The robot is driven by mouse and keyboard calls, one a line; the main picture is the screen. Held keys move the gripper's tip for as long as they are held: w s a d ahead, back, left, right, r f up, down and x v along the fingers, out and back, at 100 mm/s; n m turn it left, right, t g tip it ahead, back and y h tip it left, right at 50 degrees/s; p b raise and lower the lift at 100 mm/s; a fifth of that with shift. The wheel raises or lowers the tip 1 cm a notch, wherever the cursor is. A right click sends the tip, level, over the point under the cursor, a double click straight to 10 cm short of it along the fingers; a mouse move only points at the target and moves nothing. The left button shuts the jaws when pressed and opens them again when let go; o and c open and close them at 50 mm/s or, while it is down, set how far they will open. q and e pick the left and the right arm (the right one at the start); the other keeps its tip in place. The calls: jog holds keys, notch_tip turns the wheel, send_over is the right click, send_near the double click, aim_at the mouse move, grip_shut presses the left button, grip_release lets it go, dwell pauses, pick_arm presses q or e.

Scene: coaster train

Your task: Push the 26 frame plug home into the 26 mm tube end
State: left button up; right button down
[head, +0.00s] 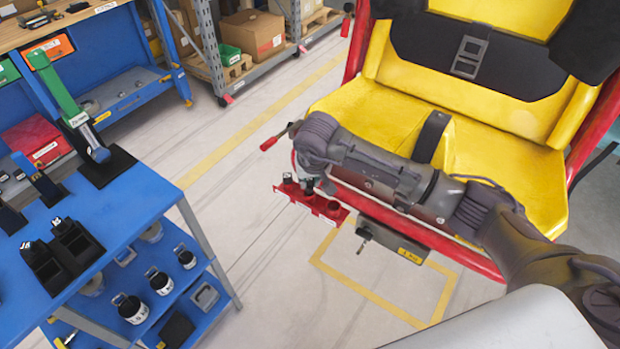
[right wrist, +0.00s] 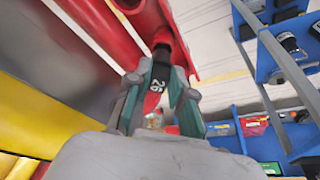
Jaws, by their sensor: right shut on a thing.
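My right gripper (right wrist: 160,78) is shut on the 26 frame plug (right wrist: 158,86), a dark piece with a white "26" and a red part below it. In the right wrist view the plug's far, narrower black end meets the red tube part (right wrist: 152,20) at the top. How deep it sits inside cannot be told. In the head view my right arm crosses in front of the yellow seat, and its wrist mostly hides the gripper. Below the wrist is a red bracket (head: 330,211) with several dark round pieces or openings. My left gripper is not in view.
The yellow seat (head: 500,150) with red frame tubes stands close beside my right arm. A grey metal box (head: 392,241) is under its front edge. A blue bench (head: 130,200) with black holders is at the left. The floor between is clear.

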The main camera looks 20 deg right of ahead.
aim_at(310, 187)
jog(key=shift+f+b, duration=0.2)
jog(key=shift+b, duration=0.15)
dwell(0.4)
jog(key=shift+f+b, duration=1.65)
jog(key=shift+f, duration=0.05)
dwell(0.6)
jog(key=c, duration=0.9)
grip_release()
jog(key=shift+r, duration=0.1)
jog(key=shift+c, duration=0.2)
jog(key=shift+o, duration=0.2)
jog(key=o, duration=0.8)
jog(key=shift+c, duration=0.2)
jog(key=p+v, duration=0.4)
jog(key=v, duration=0.3)
